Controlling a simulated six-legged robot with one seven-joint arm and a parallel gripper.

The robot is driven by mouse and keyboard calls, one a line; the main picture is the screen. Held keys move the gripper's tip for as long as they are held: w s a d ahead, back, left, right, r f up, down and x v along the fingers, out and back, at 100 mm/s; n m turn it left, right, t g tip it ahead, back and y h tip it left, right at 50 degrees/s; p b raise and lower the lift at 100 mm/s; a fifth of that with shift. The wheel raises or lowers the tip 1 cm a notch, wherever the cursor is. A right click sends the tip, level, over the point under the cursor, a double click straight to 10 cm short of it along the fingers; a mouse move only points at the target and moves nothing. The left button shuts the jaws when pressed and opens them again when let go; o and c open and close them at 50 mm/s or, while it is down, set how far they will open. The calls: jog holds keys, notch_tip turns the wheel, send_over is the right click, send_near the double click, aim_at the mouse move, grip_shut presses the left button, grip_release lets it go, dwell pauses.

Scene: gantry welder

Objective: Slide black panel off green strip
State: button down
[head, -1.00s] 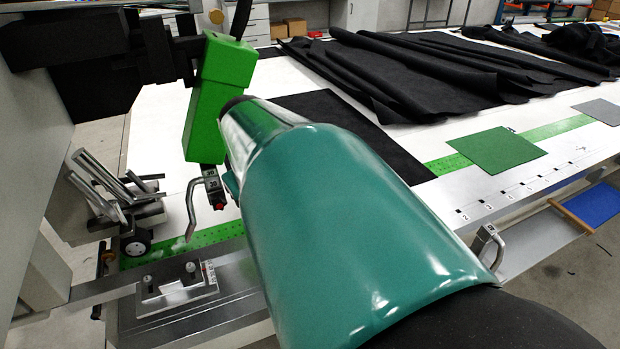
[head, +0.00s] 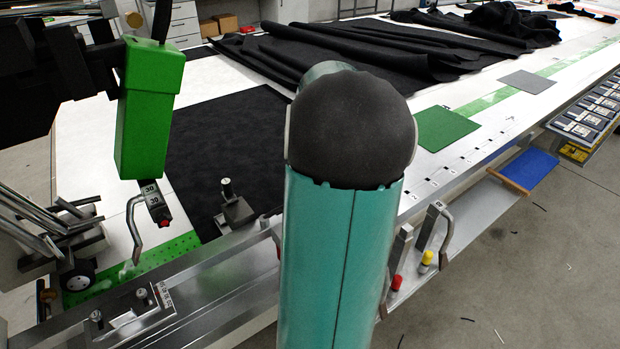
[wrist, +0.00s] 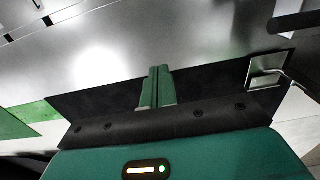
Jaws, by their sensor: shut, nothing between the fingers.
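The flat black panel (head: 225,135) lies on the white table, left of my arm in the head view. The green strip (head: 165,252) shows beyond its lower left edge and again on the right (head: 505,95); the panel and my arm cover the stretch between. In the wrist view, my gripper (wrist: 160,70) has its two green fingers together, with nothing between them. I cannot tell whether the fingertips touch the panel. The head view hides the gripper behind my arm.
A bright green box-shaped tool head (head: 148,110) hangs at the left over the table. A metal rail with clamps (head: 225,285) runs along the front edge. A green square (head: 448,128) and a grey square (head: 527,82) lie on the right. Crumpled black fabric (head: 380,45) lies behind.

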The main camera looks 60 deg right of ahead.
notch_tip(320, 180, down, 7)
jog(key=w, duration=0.1)
jog(key=w+d, duration=0.1)
jog(key=shift+w+d, duration=0.1)
jog(key=shift+w, duration=0.2)
jog(key=shift+w+d, duration=0.3)
jog(key=shift+w, duration=0.3)
